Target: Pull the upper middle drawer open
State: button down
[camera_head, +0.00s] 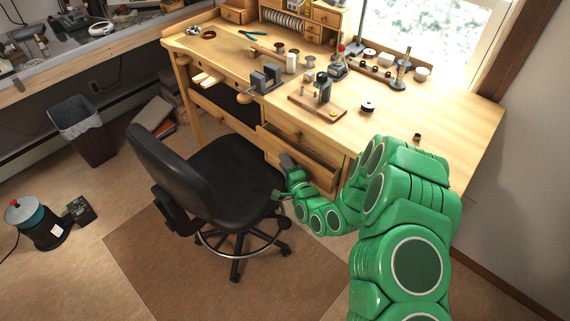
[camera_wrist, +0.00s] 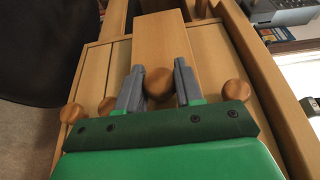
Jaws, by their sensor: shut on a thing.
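The workbench (camera_head: 440,110) has wooden drawers with round knobs on its front. My gripper (camera_head: 288,161) is low at the bench front, just behind the office chair's right side. In the wrist view my gripper (camera_wrist: 158,88) has its two grey fingers on either side of a round wooden knob (camera_wrist: 158,76), shut on it. The knob belongs to a light wood drawer front (camera_wrist: 162,38), which appears to stand out from the fronts beside it. In the head view a drawer (camera_head: 312,158) looks partly out from the bench; how far is hard to tell.
The black office chair (camera_head: 225,170) stands close to the gripper, on a brown mat (camera_head: 150,255). Other knobs (camera_wrist: 237,90) sit on both sides of the gripped one. A vise (camera_head: 265,78) and a small stand (camera_head: 323,90) are on the benchtop. A waste bin (camera_head: 85,130) stands left.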

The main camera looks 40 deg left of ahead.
jog(key=s, duration=1.8)
jog(key=shift+s, duration=0.4)
jog(key=c, duration=0.8)
grip_release()
jog(key=shift+a, duration=0.1)
